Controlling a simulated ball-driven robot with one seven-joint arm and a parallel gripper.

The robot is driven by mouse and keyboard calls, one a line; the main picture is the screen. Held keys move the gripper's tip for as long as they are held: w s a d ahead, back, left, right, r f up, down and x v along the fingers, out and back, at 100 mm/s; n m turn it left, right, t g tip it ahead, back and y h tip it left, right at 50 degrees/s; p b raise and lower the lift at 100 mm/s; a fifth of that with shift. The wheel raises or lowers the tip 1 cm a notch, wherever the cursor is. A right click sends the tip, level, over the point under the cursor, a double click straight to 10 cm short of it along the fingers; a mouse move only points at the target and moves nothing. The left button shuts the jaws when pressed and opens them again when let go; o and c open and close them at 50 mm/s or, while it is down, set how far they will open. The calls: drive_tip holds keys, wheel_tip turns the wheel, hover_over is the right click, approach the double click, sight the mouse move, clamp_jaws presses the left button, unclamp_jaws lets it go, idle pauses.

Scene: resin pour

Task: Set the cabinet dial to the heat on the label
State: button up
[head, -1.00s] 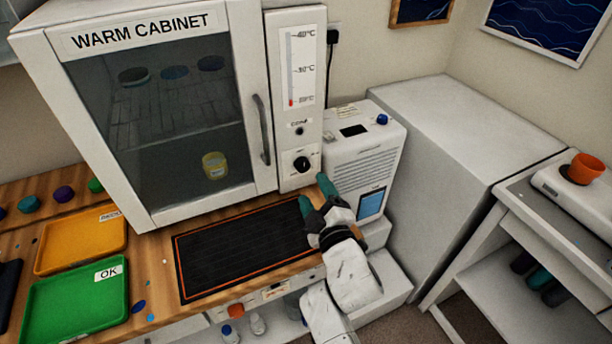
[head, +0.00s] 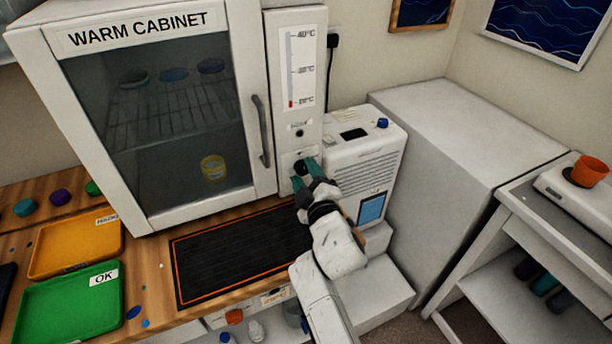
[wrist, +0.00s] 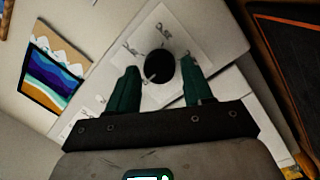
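The warm cabinet (head: 145,120) stands at the left with its glass door shut. Its control panel (head: 296,145) is on the right side and carries a temperature scale (head: 301,68) with a red mark near the bottom. The black dial (head: 300,167) is low on the panel, partly covered by my gripper in the head view. In the wrist view the dial (wrist: 160,67) shows on a pale plate with markings too blurred to read. My gripper (head: 308,172) is open, its two green fingers (wrist: 160,88) on either side of the dial. I cannot tell whether they touch it.
A black mat (head: 240,252) with an orange border lies before the cabinet. A green tray (head: 68,312) marked OK and an orange tray (head: 75,245) lie at the left. A white machine (head: 365,160) stands close to the right of the panel.

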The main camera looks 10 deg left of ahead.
drive_tip(key=c, duration=0.7)
drive_tip(key=shift+c, duration=0.2)
drive_tip(key=m, duration=0.3)
drive_tip(key=shift+r+p, duration=0.1)
drive_tip(key=shift+p, duration=0.2)
drive_tip(key=m, duration=0.3)
drive_tip(key=shift+g, duration=0.4)
drive_tip(key=m, duration=0.4)
drive_tip(key=shift+d+g+p, duration=0.1)
drive_tip(key=shift+g+p, duration=0.2)
drive_tip(key=shift+m+y, duration=0.4)
drive_tip(key=shift+m, duration=1)
drive_tip(key=shift+g, duration=0.3)
